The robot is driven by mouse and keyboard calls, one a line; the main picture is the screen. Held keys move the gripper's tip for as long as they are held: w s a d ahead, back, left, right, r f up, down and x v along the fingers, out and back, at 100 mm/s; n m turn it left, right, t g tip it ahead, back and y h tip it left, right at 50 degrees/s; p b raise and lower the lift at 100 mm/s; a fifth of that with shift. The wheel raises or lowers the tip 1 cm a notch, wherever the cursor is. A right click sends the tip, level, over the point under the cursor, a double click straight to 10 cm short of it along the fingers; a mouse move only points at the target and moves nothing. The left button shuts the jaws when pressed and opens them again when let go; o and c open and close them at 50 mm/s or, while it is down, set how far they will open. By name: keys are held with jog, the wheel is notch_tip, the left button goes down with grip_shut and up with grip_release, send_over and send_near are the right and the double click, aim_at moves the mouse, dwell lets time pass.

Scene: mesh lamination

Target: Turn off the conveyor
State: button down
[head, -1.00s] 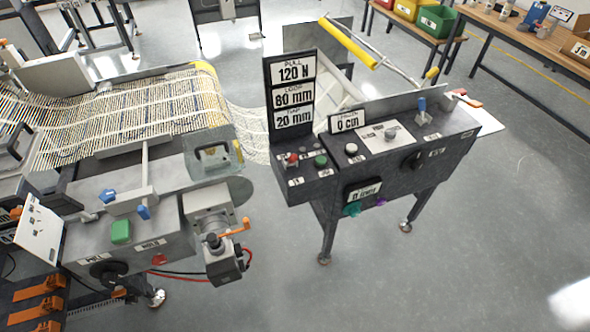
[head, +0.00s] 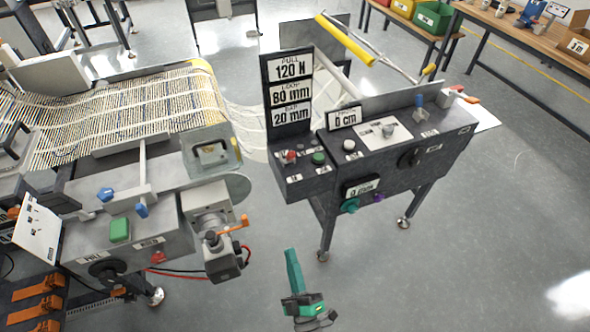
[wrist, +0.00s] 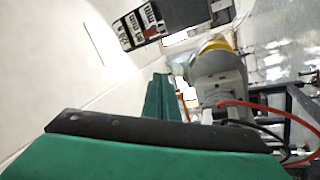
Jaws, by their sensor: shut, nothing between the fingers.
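The conveyor (head: 150,90) with a pale woven mesh belt runs in at the left. Its control box carries a green button (head: 120,229), a black rotary knob (head: 104,271), a red button (head: 158,257) and blue levers. A second dark control panel (head: 310,178) stands to the right, with red and green buttons and displays reading 120 N, 80 mm, 20 mm and 0 cm. My green gripper (head: 291,252) is shut and empty, pointing up in front of the gap between both machines. In the wrist view, the green fingers (wrist: 162,98) touch nothing.
An orange-handled motor unit (head: 222,240) with red and black cables juts from the conveyor's near end. A wooden table (head: 530,35) and colored bins (head: 433,18) stand at the back right. Grey floor is clear at the lower right.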

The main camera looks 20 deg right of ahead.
aim_at(291, 159)
jog(key=w+d+r+n+t+y, duration=0.1)
jog(key=w+d+r+n+y, duration=0.1)
jog(key=w+d+n, duration=0.5)
jog(key=w+d, duration=0.2)
jog(key=w, duration=0.1)
jog(key=shift+w+d+r+t, duration=0.15)
jog(key=shift+w+r+t, duration=0.15)
jog(key=shift+w+t, duration=0.1)
jog(key=x, duration=1.4)
